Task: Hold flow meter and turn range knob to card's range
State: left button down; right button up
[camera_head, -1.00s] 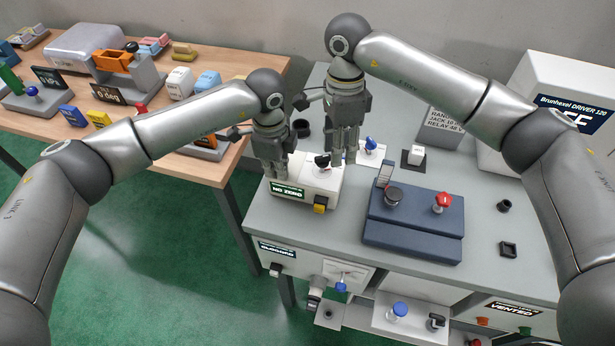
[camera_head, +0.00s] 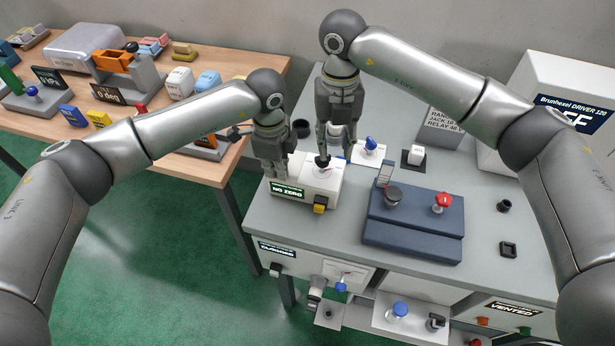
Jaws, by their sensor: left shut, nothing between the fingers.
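The flow meter appears to be the white box (camera_head: 318,190) on the grey bench, with a "NO ZERO" display on its front. A black knob (camera_head: 322,163) stands on its top. My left gripper (camera_head: 274,176) points down at the box's left end, shut with nothing between its fingers; whether it touches the box is unclear. My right gripper (camera_head: 336,152) points down above the box's back right part, its fingers spread apart. One finger is at the black knob, and I see nothing held. A grey card (camera_head: 440,127) with partly hidden "RANGE" text stands behind.
A blue fixture (camera_head: 415,228) with a black knob and a red knob (camera_head: 442,202) stands to the right. A blue-topped part (camera_head: 370,146) and a white block (camera_head: 416,154) are behind. A wooden table (camera_head: 215,168) stands at left.

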jog(key=m, duration=0.8)
jog(key=shift+w+a+r+m, duration=0.1)
jog(key=shift+w+a+m, duration=0.2)
jog(key=shift+w+a, duration=0.1)
jog(key=m, duration=0.7)
jog(key=shift+w+a+r+t, duration=0.1)
jog(key=shift+w+a+t, duration=0.1)
jog(key=shift+a+t, duration=0.15)
jog(key=shift+f, duration=2.55)
grip_shut()
